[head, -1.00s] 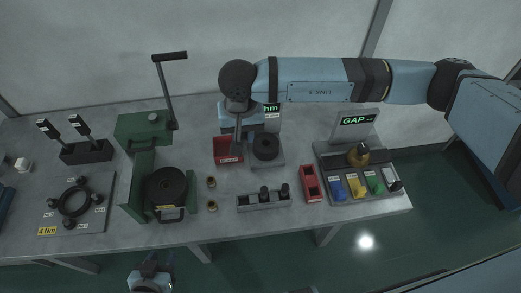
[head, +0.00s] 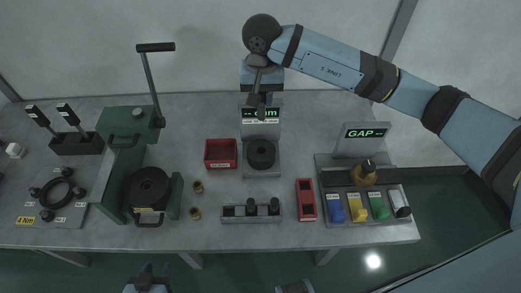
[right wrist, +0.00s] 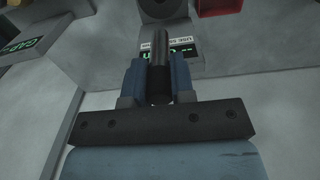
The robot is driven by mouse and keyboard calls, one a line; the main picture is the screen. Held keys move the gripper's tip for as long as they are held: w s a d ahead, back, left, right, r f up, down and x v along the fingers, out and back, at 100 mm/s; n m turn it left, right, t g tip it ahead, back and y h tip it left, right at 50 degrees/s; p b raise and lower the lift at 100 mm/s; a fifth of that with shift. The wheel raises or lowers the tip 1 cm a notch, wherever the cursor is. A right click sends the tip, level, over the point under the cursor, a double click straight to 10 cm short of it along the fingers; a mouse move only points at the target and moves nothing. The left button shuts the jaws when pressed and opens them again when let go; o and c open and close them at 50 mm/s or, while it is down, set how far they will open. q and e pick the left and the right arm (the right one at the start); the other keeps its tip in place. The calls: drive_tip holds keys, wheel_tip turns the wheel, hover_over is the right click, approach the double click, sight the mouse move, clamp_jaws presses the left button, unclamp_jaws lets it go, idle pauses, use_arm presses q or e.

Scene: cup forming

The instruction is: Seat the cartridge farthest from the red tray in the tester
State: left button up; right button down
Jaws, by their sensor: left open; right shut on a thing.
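The tester (head: 262,173) is a grey block with a round black socket (head: 261,153) and a green-lit display (head: 273,113) behind it. My right gripper (head: 259,92) is raised in front of the display and hides part of it. It is shut on a slim dark cylinder, likely a cartridge (right wrist: 160,75), which points away from the palm in the right wrist view. Two black cartridges (head: 251,206) (head: 274,206) stand in the grey rack (head: 250,219), whose left slot looks empty. The red tray (head: 221,154) is left of the tester. My left gripper (head: 150,270) is open below the table's front edge.
A narrow red bin (head: 306,200) stands right of the rack, beside a GAP station (head: 367,140) with coloured blocks. A green lever press (head: 127,150) and two small brass pieces (head: 197,187) (head: 195,213) are on the left.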

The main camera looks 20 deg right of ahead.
sight(261, 119)
wheel_tip(261, 119, down, 18)
drive_tip(key=p, duration=0.2)
drive_tip(key=shift+p, duration=0.3)
drive_tip(key=shift+f+b, duration=0.3)
drive_tip(key=shift+b, duration=0.05)
drive_tip(key=c, duration=1)
unclamp_jaws()
drive_tip(key=shift+r, duration=0.1)
drive_tip(key=shift+r, duration=0.1)
drive_tip(key=shift+r+p, duration=0.2)
drive_tip(key=shift+p, duration=0.2)
wheel_tip(261, 119, up, 12)
drive_tip(key=shift+f+b, duration=0.15)
drive_tip(key=shift+b, duration=0.75)
